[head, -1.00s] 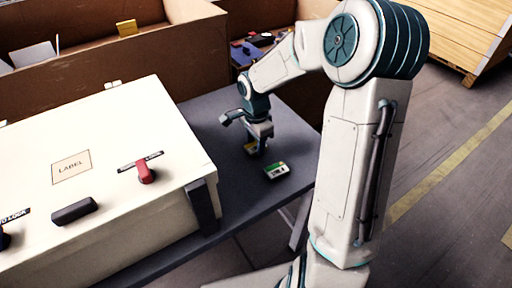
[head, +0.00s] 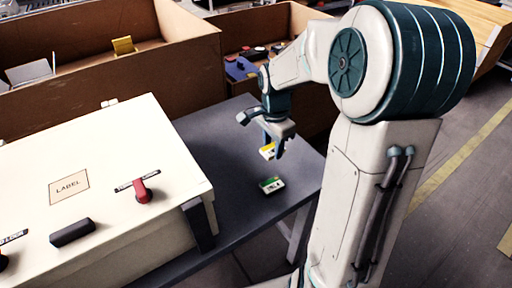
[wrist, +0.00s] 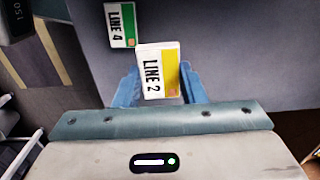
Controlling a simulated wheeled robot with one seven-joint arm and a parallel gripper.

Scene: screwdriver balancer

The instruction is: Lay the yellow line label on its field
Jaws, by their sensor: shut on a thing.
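My gripper (head: 276,152) is above the dark table, right of the white cabinet. It is shut on the yellow line label (head: 267,151), a white and yellow plate reading "LINE 2" in the wrist view (wrist: 158,72). The label is held between the two blue fingers (wrist: 160,88), apart from the table. The label field (head: 69,187), a tan outlined rectangle marked "LABEL", is bare on the cabinet top at left. A green and white label (head: 271,185) lies on the table below my gripper; it reads "LINE 4" in the wrist view (wrist: 122,25).
The white cabinet (head: 110,130) carries a red knob (head: 142,192) and a black handle (head: 72,232) near the field. Cardboard bins (head: 190,55) stand behind. The dark table (head: 215,135) is clear around the green label.

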